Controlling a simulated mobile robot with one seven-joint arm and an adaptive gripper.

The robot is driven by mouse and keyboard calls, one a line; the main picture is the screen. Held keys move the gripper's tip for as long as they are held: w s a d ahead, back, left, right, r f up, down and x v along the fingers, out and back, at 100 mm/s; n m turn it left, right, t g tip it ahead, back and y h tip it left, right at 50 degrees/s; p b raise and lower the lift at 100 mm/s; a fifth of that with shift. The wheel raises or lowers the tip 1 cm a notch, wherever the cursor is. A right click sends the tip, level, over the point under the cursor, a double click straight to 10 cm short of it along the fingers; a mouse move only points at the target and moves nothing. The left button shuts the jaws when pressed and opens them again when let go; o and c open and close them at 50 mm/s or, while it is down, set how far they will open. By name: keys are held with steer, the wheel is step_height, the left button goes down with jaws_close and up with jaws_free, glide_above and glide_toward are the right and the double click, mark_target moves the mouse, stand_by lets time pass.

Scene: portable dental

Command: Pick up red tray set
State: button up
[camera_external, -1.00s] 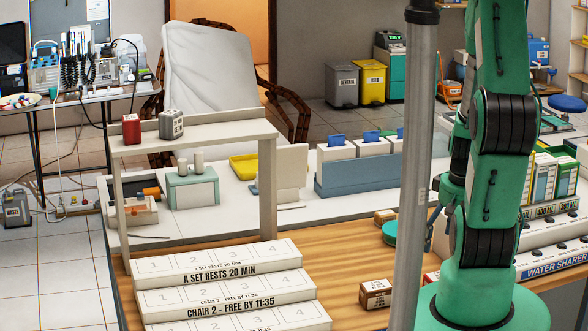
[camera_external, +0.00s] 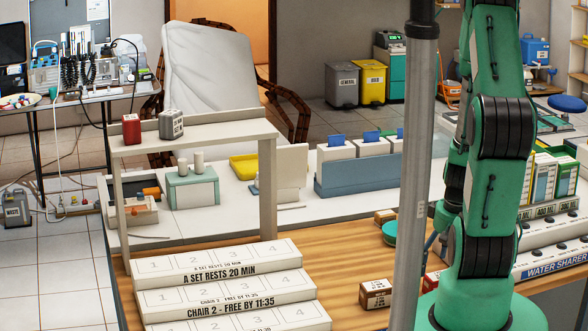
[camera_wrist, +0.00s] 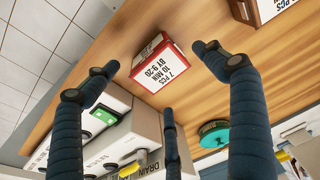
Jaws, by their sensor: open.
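A red box-like set (camera_wrist: 157,62) with a white label reading "7 PCS 10 MIN BY 9:20" sits on the wooden table in the wrist view. In the external view, a small red piece (camera_external: 432,281) shows between the grey pole and my arm, mostly hidden. My gripper (camera_wrist: 156,70) is open. Its dark blue fingers spread around the red set in the picture, one on the left, one on the right and one below. No finger visibly holds it. In the external view, my gripper is largely hidden behind the pole and arm.
A brown labelled box (camera_external: 375,294) and a teal round dish (camera_wrist: 214,133) are near the red set. A white "WATER SHARER" unit (camera_external: 545,262) stands at the right. Stepped white numbered racks (camera_external: 230,296) are at the front left. Another red box (camera_external: 131,129) sits on the shelf.

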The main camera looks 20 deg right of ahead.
steer(key=shift+f, duration=0.1)
steer(key=shift+w+f+b, duration=0.15)
steer(key=shift+f+b, duration=0.45)
steer(key=shift+f, duration=0.7)
steer(key=shift+w+f+b, duration=0.15)
steer(key=shift+f+b, duration=0.45)
steer(key=shift+f, duration=0.65)
steer(key=c, duration=1.7)
